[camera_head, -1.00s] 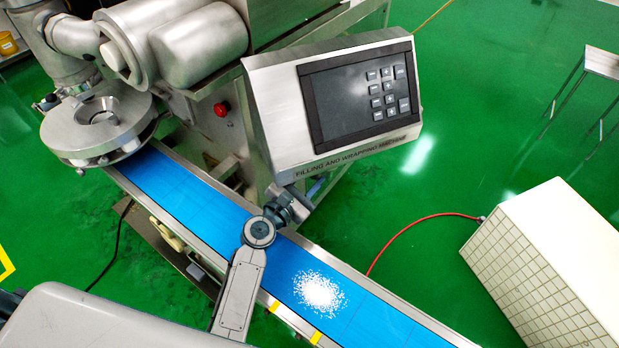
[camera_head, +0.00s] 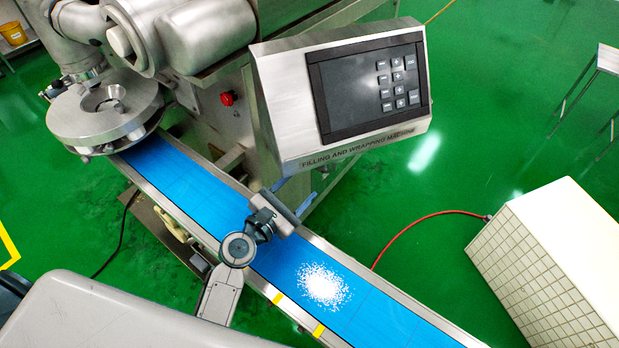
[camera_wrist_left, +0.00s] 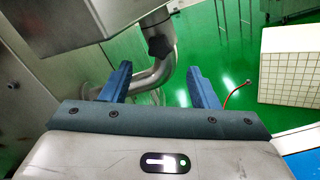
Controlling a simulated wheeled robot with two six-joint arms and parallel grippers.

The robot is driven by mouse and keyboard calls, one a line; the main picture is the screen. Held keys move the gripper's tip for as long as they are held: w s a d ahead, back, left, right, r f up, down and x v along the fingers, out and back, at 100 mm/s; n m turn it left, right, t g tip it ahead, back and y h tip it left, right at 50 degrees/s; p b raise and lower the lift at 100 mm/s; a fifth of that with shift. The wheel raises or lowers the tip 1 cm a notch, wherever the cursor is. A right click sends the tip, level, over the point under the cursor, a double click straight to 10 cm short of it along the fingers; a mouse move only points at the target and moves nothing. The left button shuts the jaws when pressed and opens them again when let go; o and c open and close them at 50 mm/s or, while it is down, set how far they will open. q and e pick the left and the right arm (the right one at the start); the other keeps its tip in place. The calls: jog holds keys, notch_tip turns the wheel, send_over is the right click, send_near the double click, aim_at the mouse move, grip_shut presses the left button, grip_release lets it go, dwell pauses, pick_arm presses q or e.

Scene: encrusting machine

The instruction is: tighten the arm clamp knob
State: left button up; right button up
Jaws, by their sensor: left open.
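The arm clamp knob (camera_wrist_left: 160,46) is dark and sits on a bent steel pipe arm (camera_wrist_left: 160,72) in the left wrist view. In the head view the knob is hidden behind the control panel (camera_head: 368,84). My right gripper is not in view.
The blue conveyor belt (camera_head: 385,318) runs under my left arm, with a white powder pile (camera_head: 323,286) on it. A round steel hopper (camera_head: 103,112) stands at the left. A white tiled block (camera_head: 560,250) is at the right. Green floor (camera_head: 470,120) is open between.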

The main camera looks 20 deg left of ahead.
pick_arm(q)
jog(key=shift+v, duration=1.7)
